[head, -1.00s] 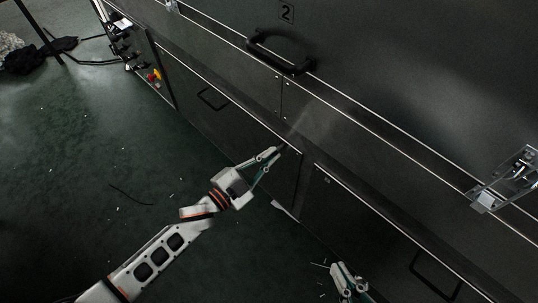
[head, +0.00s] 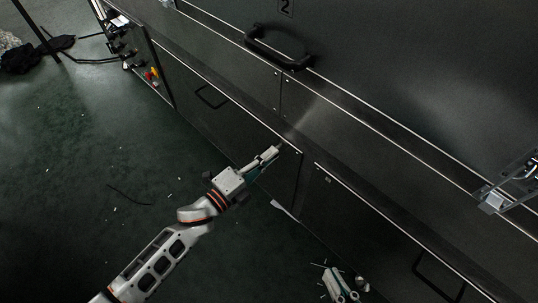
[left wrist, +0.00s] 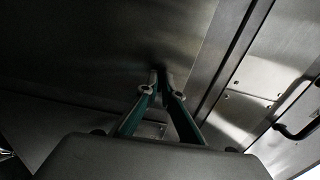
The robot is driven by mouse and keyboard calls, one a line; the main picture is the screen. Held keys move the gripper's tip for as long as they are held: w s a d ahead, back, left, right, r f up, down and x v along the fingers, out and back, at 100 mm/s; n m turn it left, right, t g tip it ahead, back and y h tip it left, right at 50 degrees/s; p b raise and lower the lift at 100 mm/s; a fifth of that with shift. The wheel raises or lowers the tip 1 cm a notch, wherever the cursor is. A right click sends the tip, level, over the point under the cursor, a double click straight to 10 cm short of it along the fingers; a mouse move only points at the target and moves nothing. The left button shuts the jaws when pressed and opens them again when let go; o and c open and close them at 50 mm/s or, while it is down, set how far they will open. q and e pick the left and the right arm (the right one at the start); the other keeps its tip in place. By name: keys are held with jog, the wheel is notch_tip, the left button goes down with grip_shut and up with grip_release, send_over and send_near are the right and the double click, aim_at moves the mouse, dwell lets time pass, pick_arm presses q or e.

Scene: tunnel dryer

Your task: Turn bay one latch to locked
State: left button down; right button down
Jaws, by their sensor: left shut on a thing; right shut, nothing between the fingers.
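My left gripper (head: 277,149) reaches in from the lower left to the dark dryer front, below the panel marked 2. Its fingers (left wrist: 160,80) come together at the tips in the left wrist view. They are shut on a small dark part (left wrist: 162,71) that is mostly hidden; I cannot tell whether it is the bay one latch. No lock mark or bay one label can be read. My right gripper (head: 341,292) is low in the head view, shut and empty, apart from the dryer.
A black handle (head: 277,53) sits on the panel under the number 2 (head: 286,7). A metal clasp (head: 508,190) juts out at the right. Lower doors have black handles (head: 212,97). Green floor (head: 90,190) at the left is mostly clear, with small scraps.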

pick_arm(q)
jog(key=shift+m, duration=0.3)
dwell(0.4)
jog(key=c, duration=2.2)
grip_release()
jog(key=v, duration=1.2)
